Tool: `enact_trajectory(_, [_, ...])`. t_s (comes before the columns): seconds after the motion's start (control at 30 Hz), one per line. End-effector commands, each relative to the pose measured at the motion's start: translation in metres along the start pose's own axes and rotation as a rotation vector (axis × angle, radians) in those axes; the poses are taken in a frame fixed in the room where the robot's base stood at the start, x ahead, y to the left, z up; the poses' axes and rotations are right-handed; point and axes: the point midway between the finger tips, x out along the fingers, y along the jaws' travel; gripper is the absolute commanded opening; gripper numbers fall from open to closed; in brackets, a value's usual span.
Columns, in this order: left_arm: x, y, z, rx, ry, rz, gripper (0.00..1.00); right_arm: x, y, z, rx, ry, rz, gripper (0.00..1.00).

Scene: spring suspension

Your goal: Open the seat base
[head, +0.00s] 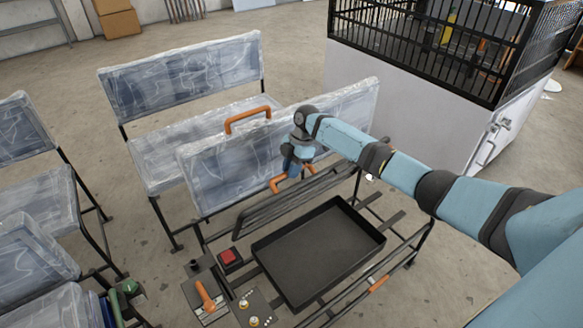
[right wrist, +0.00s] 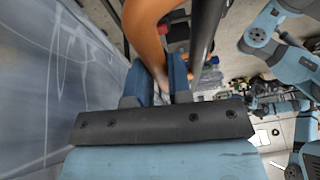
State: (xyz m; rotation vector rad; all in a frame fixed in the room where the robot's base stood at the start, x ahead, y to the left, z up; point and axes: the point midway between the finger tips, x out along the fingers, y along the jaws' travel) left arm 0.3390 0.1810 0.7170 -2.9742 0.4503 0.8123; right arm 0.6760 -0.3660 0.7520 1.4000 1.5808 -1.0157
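The bench's seat base (head: 300,197) shows as dark bars, tilted up near-upright in front of the plastic-wrapped backrest (head: 225,165). Below it is an open black tray (head: 318,252) in the bench frame, and it looks empty. An orange handle (head: 277,185) is at the raised seat base's upper edge; it also shows in the right wrist view (right wrist: 148,32). My right gripper (head: 291,166) is at this handle, its blue fingers (right wrist: 162,80) on both sides of it, apparently closed on it. The exact contact is partly hidden. My left gripper is not seen in the head view.
Another wrapped bench (head: 180,75) stands behind, with more wrapped seats at the left. A red block (head: 229,256) and an orange-handled tool (head: 206,297) lie left of the tray. A white, black-barred enclosure (head: 400,90) stands at the back right. Floor between is clear.

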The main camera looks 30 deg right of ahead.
Motion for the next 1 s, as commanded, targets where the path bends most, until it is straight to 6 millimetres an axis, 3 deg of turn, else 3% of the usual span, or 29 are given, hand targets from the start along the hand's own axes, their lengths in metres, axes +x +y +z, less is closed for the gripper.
enact_trajectory(0.03, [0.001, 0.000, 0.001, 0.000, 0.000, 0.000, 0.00, 0.010, -0.003, 0.001, -0.001, -0.002, -0.011, 0.23])
enact_trajectory(0.13, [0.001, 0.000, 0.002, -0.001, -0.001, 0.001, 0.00, 0.008, -0.002, 0.001, -0.001, -0.002, -0.009, 0.44])
enact_trajectory(0.47, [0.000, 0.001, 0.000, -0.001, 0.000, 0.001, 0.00, -0.001, -0.001, 0.000, -0.001, 0.000, -0.003, 0.44])
enact_trajectory(0.57, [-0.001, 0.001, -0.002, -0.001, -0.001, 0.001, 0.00, -0.013, 0.000, 0.000, -0.001, 0.000, -0.001, 0.44])
enact_trajectory(1.0, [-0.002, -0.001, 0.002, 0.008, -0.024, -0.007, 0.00, -0.107, 0.000, -0.001, -0.002, -0.001, -0.003, 0.44])
